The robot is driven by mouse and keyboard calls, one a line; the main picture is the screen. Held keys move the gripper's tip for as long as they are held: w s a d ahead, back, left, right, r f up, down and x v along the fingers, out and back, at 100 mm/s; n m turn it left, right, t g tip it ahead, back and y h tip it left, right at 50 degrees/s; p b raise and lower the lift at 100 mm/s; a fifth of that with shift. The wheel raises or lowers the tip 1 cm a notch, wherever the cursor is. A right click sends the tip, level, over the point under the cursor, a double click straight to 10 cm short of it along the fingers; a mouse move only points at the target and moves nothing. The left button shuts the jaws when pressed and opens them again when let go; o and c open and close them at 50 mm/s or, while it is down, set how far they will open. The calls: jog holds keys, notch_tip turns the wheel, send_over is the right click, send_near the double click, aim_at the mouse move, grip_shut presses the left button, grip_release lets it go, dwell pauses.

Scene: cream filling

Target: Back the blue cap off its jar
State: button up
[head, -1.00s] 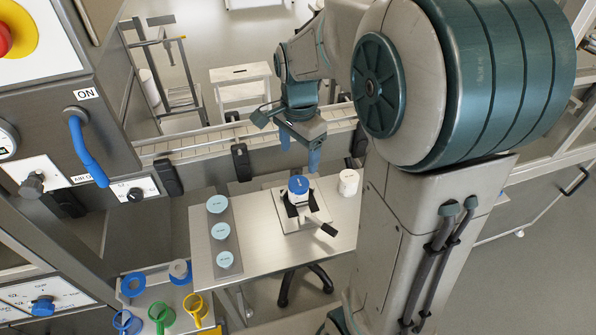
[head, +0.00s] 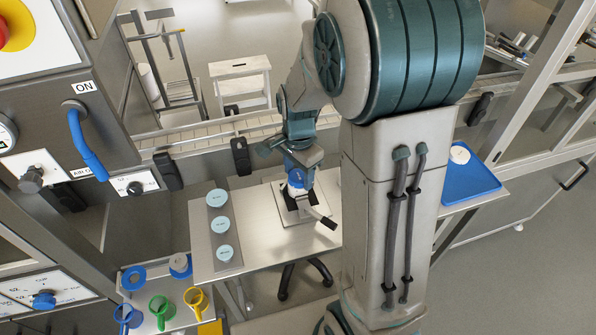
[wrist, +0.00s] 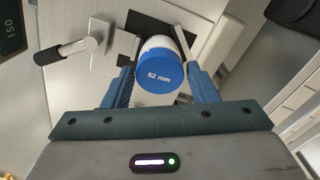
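The blue cap (wrist: 160,76), marked "52 mm", sits on a white jar (wrist: 160,43) held in a clamp fixture (wrist: 103,48) with a black-handled lever. In the head view the cap (head: 296,178) is partly hidden by my gripper (head: 298,172), which points down over it. In the wrist view my gripper (wrist: 161,76) is open, with one blue finger on each side of the cap and a narrow gap seeming to show on both sides.
The fixture stands on a steel table. A grey strip (head: 236,257) with several pale blue discs lies left. A blue tray (head: 474,188) with a white round item (head: 459,155) is right. Coloured rings and cups, including a green cup (head: 160,309), stand front left.

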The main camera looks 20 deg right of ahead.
aim_at(298, 176)
jog(key=c, duration=0.5)
jog(key=shift+o, duration=0.4)
jog(key=shift+c, duration=0.3)
jog(key=n, duration=0.5)
jog(key=shift+n+b, duration=0.3)
jog(key=shift+b, duration=0.1)
jog(key=shift+n, duration=0.3)
jog(key=n, duration=0.5)
jog(key=shift+r+p, duration=0.95)
jog(key=shift+r, duration=0.6)
